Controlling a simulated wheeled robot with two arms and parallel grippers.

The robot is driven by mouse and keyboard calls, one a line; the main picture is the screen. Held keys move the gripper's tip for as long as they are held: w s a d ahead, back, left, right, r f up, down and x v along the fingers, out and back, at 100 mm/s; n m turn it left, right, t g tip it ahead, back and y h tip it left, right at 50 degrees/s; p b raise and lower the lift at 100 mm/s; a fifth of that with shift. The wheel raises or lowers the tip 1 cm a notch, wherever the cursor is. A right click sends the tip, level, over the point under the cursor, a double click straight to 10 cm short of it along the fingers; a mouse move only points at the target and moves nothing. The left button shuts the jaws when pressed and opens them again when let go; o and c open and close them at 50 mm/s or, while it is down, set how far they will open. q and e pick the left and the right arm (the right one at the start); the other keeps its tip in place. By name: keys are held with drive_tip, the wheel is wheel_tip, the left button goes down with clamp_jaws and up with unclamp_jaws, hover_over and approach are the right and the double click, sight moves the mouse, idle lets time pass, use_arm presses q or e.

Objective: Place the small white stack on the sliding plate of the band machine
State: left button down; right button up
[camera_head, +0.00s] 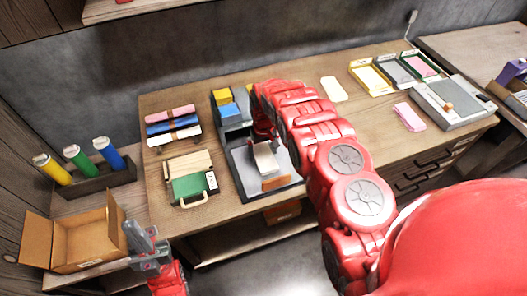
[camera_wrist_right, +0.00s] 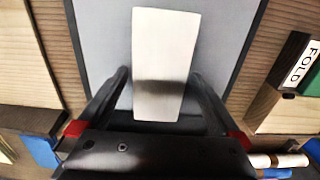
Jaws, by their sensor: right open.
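The small white stack (camera_head: 264,159) lies over the grey sliding plate (camera_head: 245,179) at the front of the band machine (camera_head: 232,113). In the right wrist view the stack (camera_wrist_right: 165,60) is a pale upright rectangle against the grey plate (camera_wrist_right: 100,35), well inside its dark edges. My right gripper (camera_wrist_right: 160,76) is open, one dark finger on each side of the stack's near part, with visible gaps. My red right arm hides part of the machine in the head view. My left gripper (camera_head: 144,243) is at the lower left, beside the cardboard box, away from the stack; its jaw opening is unclear.
An orange-brown piece (camera_head: 276,183) sits at the plate's front. A green and wooden FOLD board (camera_head: 188,188) and coloured rolls (camera_head: 172,125) lie left of the machine. Shallow trays (camera_head: 370,78), a pink stack (camera_head: 409,117) and a grey device (camera_head: 450,103) are to the right.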

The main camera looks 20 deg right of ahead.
sight(263, 154)
wheel_tip(263, 154, up, 6)
drive_tip(key=shift+w+f+b, duration=0.1)
drive_tip(key=shift+f+b, duration=0.1)
drive_tip(key=shift+b, duration=0.9)
wheel_tip(263, 154, up, 6)
drive_tip(key=p, duration=0.4)
drive_tip(key=shift+r, duration=0.15)
